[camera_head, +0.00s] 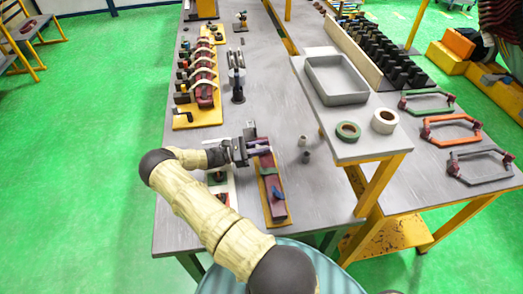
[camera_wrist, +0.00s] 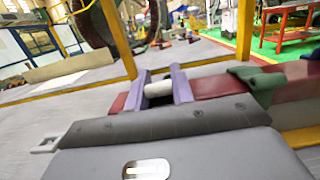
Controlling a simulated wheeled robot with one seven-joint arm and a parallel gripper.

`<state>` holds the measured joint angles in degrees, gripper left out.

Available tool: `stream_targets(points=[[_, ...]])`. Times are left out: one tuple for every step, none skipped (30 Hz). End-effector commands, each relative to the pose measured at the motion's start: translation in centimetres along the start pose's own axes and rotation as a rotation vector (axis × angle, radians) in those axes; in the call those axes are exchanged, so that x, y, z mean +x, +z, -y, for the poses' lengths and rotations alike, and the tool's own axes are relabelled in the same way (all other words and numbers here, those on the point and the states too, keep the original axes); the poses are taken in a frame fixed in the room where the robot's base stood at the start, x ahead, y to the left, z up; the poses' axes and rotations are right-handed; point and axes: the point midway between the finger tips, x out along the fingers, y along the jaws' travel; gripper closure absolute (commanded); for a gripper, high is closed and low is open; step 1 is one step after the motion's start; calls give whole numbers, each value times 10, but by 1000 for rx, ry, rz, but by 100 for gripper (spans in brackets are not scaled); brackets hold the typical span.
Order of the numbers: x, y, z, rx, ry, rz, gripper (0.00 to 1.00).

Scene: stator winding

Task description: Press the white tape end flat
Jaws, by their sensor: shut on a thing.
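A dark red bar (camera_head: 276,205) lies lengthwise on a yellow base on the table, with a green clamp (camera_head: 267,171) and a blue clamp (camera_head: 278,192) on it. My gripper (camera_head: 261,147) is at the bar's far end. In the wrist view, the two purple fingers of my gripper (camera_wrist: 161,88) stand on either side of a short white wrapped piece (camera_wrist: 158,88), which looks like the white tape around the bar. The red bar (camera_wrist: 215,84) runs on to the right under the green clamp (camera_wrist: 256,84). The tape's loose end cannot be made out.
A raised shelf to the right holds a grey tray (camera_head: 337,98), a green tape roll (camera_head: 347,131) and a white tape roll (camera_head: 384,120). A yellow rack (camera_head: 202,118) with curved parts is beyond the gripper.

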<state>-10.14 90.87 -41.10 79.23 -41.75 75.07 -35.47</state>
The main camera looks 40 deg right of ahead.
Motion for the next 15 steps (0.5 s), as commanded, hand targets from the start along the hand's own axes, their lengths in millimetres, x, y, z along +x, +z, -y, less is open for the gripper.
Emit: stream_targets(points=[[0,1,0,1,1,0,99],[0,1,0,1,1,0,99],[0,1,0,1,1,-1,99],[0,1,0,1,1,-1,99],[0,1,0,1,1,-1,99],[0,1,0,1,1,-1,99],[0,1,0,1,1,-1,74],[0,1,0,1,1,-1,69],[0,1,0,1,1,-1,61],[0,1,0,1,1,-1,55],[0,1,0,1,1,-1,55],[0,1,0,1,1,-1,55],[0,1,0,1,1,-1,55],[0,1,0,1,1,-1,55],[0,1,0,1,0,-1,55]])
